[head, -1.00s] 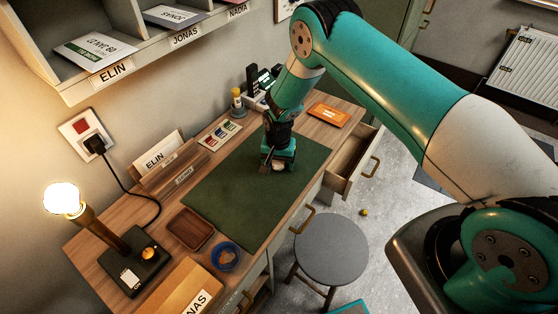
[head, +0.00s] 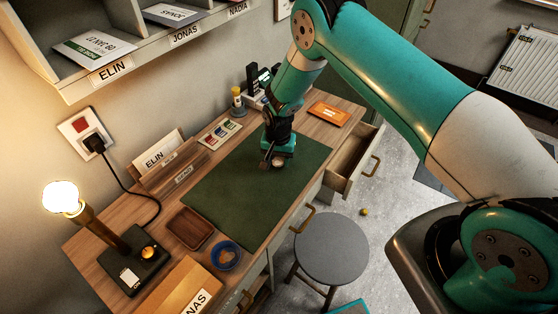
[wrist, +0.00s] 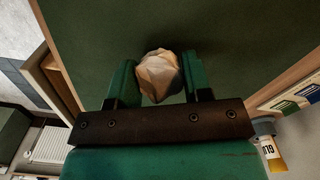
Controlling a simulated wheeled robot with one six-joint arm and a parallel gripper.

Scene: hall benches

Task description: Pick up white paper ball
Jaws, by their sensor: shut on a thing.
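The white paper ball (wrist: 158,76) is a crumpled, faceted lump, lit warm on one side. In the wrist view it sits between the two green fingers of my gripper (wrist: 160,82), which is shut on it. In the head view my gripper (head: 278,161) is over the far half of the green desk mat (head: 230,200), and the paper ball (head: 279,160) shows as a small pale patch at its fingers. I cannot tell how far the ball is above the mat.
A wooden tray (head: 190,228), a blue bowl (head: 227,256) and a lit lamp (head: 66,197) stand at the near left of the desk. A letter holder (head: 182,165) is left of the mat. An open drawer (head: 351,165) and a grey stool (head: 331,248) are at right. The near mat is clear.

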